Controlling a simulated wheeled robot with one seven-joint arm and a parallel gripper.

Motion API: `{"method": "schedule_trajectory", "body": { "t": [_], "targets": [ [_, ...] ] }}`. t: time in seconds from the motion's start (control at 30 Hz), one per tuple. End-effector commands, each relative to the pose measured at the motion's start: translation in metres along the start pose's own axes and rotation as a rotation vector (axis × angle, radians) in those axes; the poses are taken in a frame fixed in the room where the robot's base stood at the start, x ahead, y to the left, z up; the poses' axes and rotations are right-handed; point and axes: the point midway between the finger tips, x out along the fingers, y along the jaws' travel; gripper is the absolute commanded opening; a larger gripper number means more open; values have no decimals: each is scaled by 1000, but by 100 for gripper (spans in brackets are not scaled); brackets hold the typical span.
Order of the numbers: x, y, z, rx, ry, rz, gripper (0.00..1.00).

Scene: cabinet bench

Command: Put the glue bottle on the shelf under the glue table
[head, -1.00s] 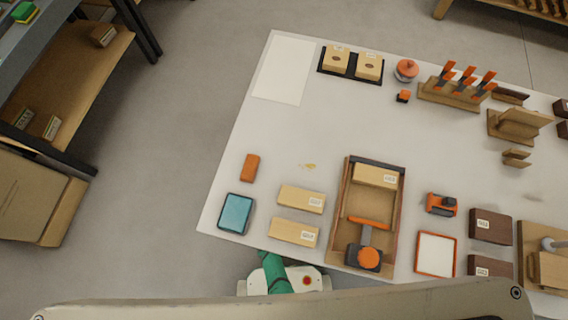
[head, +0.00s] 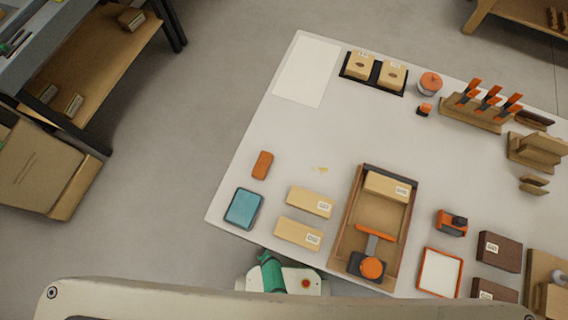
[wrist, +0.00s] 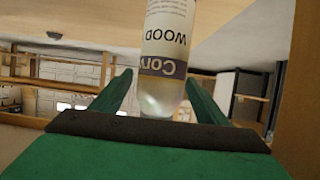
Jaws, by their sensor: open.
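In the wrist view, the glue bottle (wrist: 168,50) is a clear bottle with a white and purple label, whose lettering appears upside down. It stands between the two green fingers of my gripper (wrist: 159,78), which are open. A gap shows between the left finger and the bottle; the right finger is close to it, and I cannot tell if they touch. The bottle's far end is cut off by the frame top. In the head view I do not see the bottle. The white-topped table (head: 290,150) fills the middle there; the shelf under it is hidden.
On the table are an open wooden box (head: 385,215), light wood blocks (head: 310,201), a blue tray (head: 243,208) and clamps on a stand (head: 480,108). A shelf unit (head: 95,65) stands at left, with clear floor between. A wooden piece (wrist: 303,90) lines the wrist view's right edge.

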Motion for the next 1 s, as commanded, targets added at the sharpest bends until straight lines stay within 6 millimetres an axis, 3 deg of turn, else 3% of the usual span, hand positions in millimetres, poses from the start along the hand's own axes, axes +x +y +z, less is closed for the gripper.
{"method": "schedule_trajectory", "body": {
  "t": [0.3, 0.5, 1.0],
  "targets": [
    [-58, 1, 0, 1, -1, 2, 68],
    [-82, 1, 0, 1, 0, 1, 68],
    [-90, 0, 0, 0, 0, 0, 68]
  ]
}}
